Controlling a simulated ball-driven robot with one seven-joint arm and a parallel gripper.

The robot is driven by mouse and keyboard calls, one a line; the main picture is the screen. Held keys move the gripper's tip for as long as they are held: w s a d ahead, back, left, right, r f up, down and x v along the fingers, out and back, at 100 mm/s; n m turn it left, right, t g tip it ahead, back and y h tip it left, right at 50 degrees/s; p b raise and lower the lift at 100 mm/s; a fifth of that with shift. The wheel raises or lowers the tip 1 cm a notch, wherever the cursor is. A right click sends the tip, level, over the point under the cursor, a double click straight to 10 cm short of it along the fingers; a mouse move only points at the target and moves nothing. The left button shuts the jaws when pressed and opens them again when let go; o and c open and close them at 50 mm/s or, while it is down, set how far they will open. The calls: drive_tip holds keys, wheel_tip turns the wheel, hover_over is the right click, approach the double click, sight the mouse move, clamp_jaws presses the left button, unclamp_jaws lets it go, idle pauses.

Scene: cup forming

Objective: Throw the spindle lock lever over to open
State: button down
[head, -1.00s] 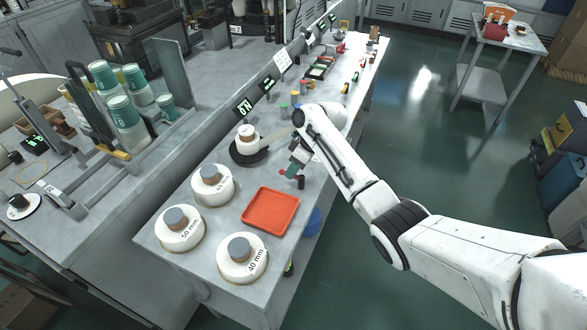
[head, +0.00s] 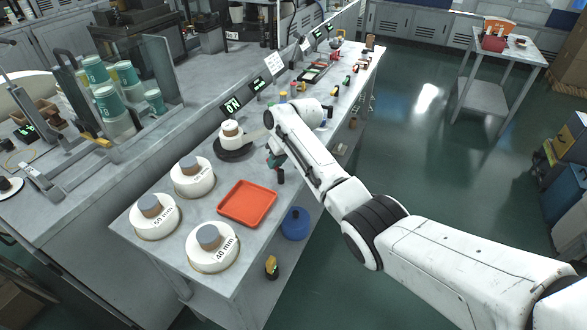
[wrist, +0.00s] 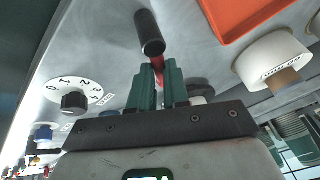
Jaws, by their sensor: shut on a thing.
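The spindle lock lever shows in the wrist view as a red arm (wrist: 158,66) with a black cylindrical grip (wrist: 149,36). My gripper (wrist: 159,75) has its two green fingers closed on the red arm, just below the black grip. In the head view my gripper (head: 275,160) is low over the bench's right edge, beyond the orange tray, and a dark grip (head: 281,176) shows beneath it. The lever's pivot is hidden behind the fingers. A white spool on a dark round base (head: 231,136) stands left of my gripper.
The orange tray (head: 247,203) is near my gripper. Several white spools (head: 193,179) stand on the near bench. A white dial with a black knob (wrist: 75,95) lies left of the fingers in the wrist view. A blue container (head: 295,224) is below the bench edge.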

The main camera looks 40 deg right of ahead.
drive_tip(key=m, duration=0.1)
drive_tip(key=m+h+p, duration=0.1)
drive_tip(key=shift+s+d+r+m, duration=0.15)
drive_tip(key=shift+d+m, duration=0.1)
drive_tip(key=shift+m, duration=0.15)
drive_tip(key=m, duration=0.1)
drive_tip(key=m+h+p, duration=0.1)
drive_tip(key=shift+s+d+m, duration=0.15)
drive_tip(key=shift+d+m, duration=0.15)
drive_tip(key=shift+m, duration=0.1)
drive_tip(key=m, duration=0.1)
drive_tip(key=m+h, duration=0.2)
drive_tip(key=shift+s+d+f, duration=0.2)
drive_tip(key=shift+s+d, duration=0.1)
drive_tip(key=shift+s, duration=0.05)
drive_tip(key=shift+s+d+r+m+g+h+b, duration=0.1)
drive_tip(key=shift+s+m+g+h+b, duration=0.15)
drive_tip(key=shift+m, duration=0.65)
drive_tip(key=shift+s+d+m+g+h+b, duration=0.15)
drive_tip(key=shift+m+h+b, duration=0.15)
drive_tip(key=shift+m, duration=0.6)
drive_tip(key=c, duration=1.1)
unclamp_jaws()
drive_tip(key=shift+a, duration=0.1)
